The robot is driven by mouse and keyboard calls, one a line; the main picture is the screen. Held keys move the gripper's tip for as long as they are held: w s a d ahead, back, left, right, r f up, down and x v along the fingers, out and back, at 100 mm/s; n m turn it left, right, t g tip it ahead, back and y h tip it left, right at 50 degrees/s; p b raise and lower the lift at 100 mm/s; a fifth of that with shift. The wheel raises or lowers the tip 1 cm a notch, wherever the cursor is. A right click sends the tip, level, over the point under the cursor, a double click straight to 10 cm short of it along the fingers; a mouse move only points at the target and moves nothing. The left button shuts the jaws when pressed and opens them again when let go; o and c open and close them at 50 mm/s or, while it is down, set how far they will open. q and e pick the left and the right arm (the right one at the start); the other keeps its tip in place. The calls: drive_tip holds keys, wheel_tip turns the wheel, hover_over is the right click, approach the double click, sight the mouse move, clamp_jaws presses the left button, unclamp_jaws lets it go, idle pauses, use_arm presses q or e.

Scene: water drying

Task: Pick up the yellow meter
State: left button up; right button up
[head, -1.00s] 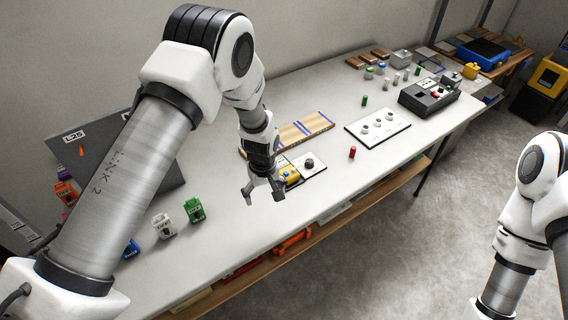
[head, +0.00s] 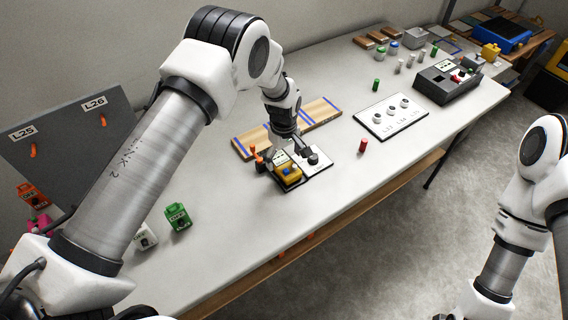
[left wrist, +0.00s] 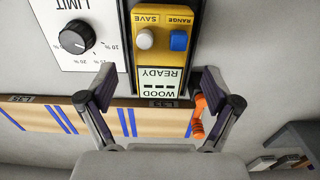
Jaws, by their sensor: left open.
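The yellow meter (head: 289,173) lies on the table in a dark holder, beside a white panel with a black knob. In the left wrist view the meter (left wrist: 161,18) shows a grey and a blue button and a screen reading "WOOD READY". My left gripper (head: 283,156) is open over the meter. In the left wrist view the fingers of my left gripper (left wrist: 158,87) stand on either side of the meter's screen end, with nothing held. My right arm is at the right edge, its gripper out of view.
An orange piece (left wrist: 199,117) is close to one finger. The white knob panel (head: 317,160) adjoins the meter, and a striped wooden board (head: 318,115) lies behind. A red cylinder (head: 363,145) stands to the right. Green (head: 177,217) and white blocks are at the left.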

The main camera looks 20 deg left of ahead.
use_arm(q)
wheel_tip(320, 180, down, 2)
drive_tip(key=shift+f, duration=0.1)
drive_tip(key=c, duration=1.5)
drive_tip(key=shift+o, duration=0.2)
drive_tip(key=shift+r, duration=0.2)
